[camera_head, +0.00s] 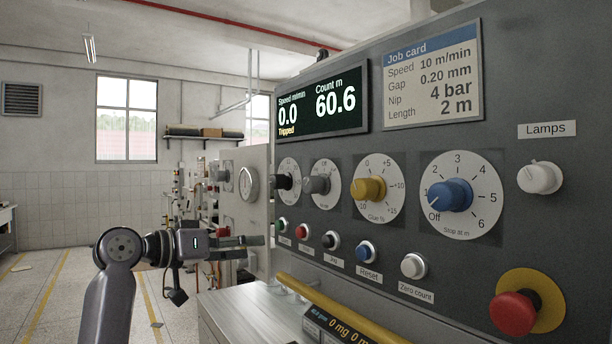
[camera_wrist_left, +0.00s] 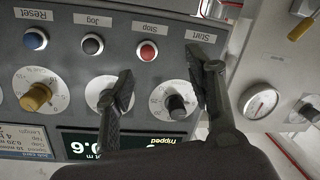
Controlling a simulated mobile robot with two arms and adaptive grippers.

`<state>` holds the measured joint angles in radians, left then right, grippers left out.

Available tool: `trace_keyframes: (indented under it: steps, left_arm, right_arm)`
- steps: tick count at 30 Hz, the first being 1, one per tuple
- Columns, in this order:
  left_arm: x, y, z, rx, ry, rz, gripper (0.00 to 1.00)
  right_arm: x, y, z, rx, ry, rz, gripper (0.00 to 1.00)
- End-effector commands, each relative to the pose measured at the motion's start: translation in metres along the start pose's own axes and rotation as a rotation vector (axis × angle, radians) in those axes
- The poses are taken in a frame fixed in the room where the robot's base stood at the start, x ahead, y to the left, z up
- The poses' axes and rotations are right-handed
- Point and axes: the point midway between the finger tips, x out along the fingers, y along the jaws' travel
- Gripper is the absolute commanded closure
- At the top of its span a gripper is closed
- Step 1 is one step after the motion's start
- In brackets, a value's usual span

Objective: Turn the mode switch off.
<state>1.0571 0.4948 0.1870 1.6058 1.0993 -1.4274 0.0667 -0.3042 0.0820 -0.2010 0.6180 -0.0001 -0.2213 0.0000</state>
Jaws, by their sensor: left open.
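No label reading "mode" is legible to me. The candidate knobs are a grey knob (camera_head: 317,185) on a dial and a black knob (camera_head: 285,182) to its left, both on the dark panel. Part of the grey knob (camera_wrist_left: 108,98) and the black knob (camera_wrist_left: 178,104) also show upside down in the left wrist view. My left gripper (camera_head: 258,246) is open and empty, left of the panel and below these dials. In the left wrist view its fingertips (camera_wrist_left: 160,68) stand apart, one overlapping the grey knob's dial. My right gripper is out of view.
The panel also has a yellow Glue knob (camera_head: 369,189), a blue Stop knob (camera_head: 449,195) pointing near Off, a Lamps knob (camera_head: 540,177), several push buttons and a red emergency button (camera_head: 514,313). The display (camera_head: 322,102) shows Tripped. A yellow rail (camera_head: 335,310) runs below.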

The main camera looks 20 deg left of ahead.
Motion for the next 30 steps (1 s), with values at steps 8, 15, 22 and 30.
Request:
trace_keyframes:
  steps: [8, 15, 22, 30]
  left_arm:
    - [-0.088, 0.098, -0.073, 0.198, 0.071, 0.127, 0.51]
    - [-0.07, 0.108, -0.078, 0.211, 0.07, 0.138, 0.51]
    - [-0.021, 0.116, -0.082, 0.207, 0.07, 0.139, 0.51]
    - [0.037, 0.123, -0.085, 0.207, 0.069, 0.138, 0.51]
  right_arm:
    - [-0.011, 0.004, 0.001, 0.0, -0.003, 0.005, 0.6]
    - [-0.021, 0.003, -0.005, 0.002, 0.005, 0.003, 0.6]
    - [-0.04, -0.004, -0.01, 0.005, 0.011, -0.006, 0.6]
    - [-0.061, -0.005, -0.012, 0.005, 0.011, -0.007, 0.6]
